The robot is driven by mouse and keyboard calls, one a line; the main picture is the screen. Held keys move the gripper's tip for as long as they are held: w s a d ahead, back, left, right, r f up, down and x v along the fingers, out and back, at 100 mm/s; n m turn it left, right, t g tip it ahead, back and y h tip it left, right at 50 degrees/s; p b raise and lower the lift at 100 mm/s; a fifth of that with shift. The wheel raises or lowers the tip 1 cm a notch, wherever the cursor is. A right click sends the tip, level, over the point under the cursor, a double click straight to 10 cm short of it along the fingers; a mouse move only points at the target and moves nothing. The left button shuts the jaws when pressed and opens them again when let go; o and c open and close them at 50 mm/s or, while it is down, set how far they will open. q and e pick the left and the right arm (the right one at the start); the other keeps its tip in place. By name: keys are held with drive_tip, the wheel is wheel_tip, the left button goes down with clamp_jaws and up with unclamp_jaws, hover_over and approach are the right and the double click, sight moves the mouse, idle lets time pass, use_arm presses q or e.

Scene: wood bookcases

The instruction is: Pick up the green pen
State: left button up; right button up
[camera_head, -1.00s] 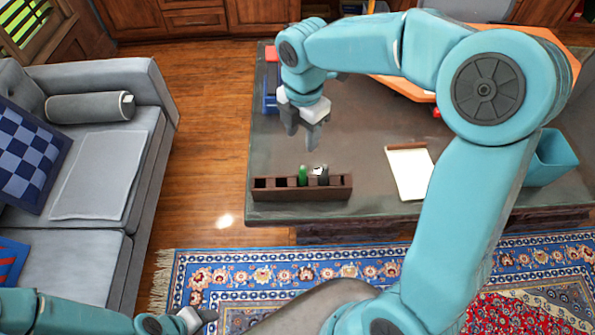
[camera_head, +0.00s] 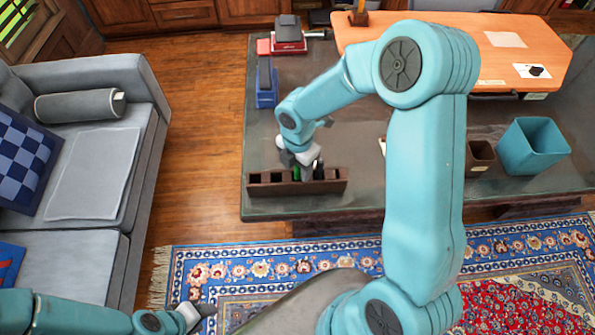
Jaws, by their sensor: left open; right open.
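The green pen (camera_head: 297,174) stands in a dark brown slotted holder (camera_head: 272,189) near the front edge of the grey table. Only a small green part of it shows; my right gripper hides the rest. A dark item (camera_head: 319,172) stands in the slot to its right. My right gripper (camera_head: 303,172) is open and low over the holder, right at the pen. I cannot tell whether its fingers touch the pen. My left gripper (camera_head: 208,311) is open and empty, low at the bottom left above the rug, far from the pen.
A grey table (camera_head: 350,150) carries a blue item (camera_head: 265,85) behind the holder. A teal bin (camera_head: 533,147) and a small brown box (camera_head: 480,155) stand at the right, before an orange desk board (camera_head: 480,45). A grey sofa (camera_head: 95,165) is at the left.

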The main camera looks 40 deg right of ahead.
drive_tip(key=shift+w+f, duration=0.15)
drive_tip(key=shift+f, duration=0.3)
drive_tip(key=shift+r, duration=0.1)
drive_tip(key=shift+s+r, duration=0.1)
drive_tip(key=shift+s, duration=0.15)
drive_tip(key=c, duration=0.3)
drive_tip(key=shift+w, duration=0.1)
clamp_jaws()
